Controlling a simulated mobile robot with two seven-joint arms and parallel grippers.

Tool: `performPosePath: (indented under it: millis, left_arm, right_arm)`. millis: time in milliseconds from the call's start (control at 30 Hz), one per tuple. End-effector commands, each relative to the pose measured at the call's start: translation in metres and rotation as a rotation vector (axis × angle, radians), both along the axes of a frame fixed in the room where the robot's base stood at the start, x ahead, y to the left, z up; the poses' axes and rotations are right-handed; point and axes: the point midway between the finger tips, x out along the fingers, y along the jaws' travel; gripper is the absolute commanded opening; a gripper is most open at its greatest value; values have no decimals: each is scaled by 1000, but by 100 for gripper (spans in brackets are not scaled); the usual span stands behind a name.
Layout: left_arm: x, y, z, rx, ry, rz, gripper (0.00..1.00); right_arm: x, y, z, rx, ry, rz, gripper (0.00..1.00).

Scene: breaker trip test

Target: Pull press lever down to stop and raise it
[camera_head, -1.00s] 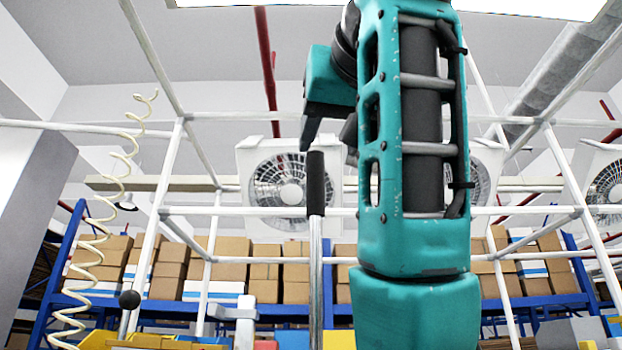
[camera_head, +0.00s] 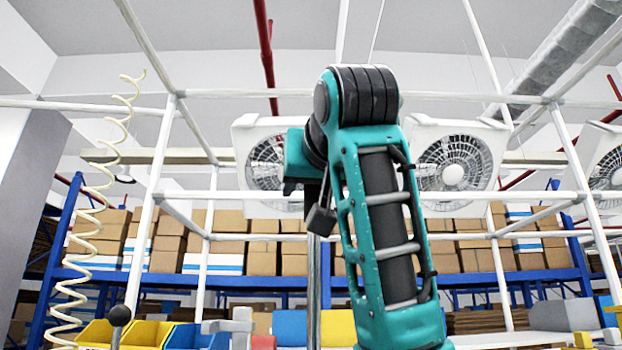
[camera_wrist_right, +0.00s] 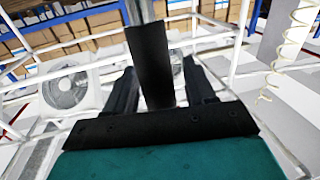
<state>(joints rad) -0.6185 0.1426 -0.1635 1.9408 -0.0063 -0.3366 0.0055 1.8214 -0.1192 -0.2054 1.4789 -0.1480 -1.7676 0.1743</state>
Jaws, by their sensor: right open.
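The press lever is an upright metal rod (camera_head: 314,292) with a black grip (camera_head: 312,212) at its top. My right gripper (camera_head: 306,205) is at the grip's height and hides its upper end in the head view. In the right wrist view, the black grip (camera_wrist_right: 150,65) stands between the two dark fingers of the open right gripper (camera_wrist_right: 160,68). A gap shows on the finger's side at right; contact with either finger cannot be told. My left gripper is not in view.
A smaller lever with a black ball knob (camera_head: 120,315) stands at lower left, near yellow bins (camera_head: 146,333). A white pipe frame (camera_head: 250,237) spans the view. A coiled cream hose (camera_head: 95,215) hangs at left. Shelves with cardboard boxes (camera_head: 262,258) and fans (camera_head: 452,172) are behind.

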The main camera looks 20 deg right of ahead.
Motion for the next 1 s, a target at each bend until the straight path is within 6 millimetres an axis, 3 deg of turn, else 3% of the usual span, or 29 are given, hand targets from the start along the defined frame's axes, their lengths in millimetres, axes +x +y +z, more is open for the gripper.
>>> performPosePath:
  millis: [167,733,1000]
  left_arm:
    - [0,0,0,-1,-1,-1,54]
    - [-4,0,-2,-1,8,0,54]
    - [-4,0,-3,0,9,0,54]
  right_arm:
    - [0,0,0,0,0,0,55]
    - [-1,0,0,1,-1,0,0]
    - [-1,0,0,1,-1,0,0]
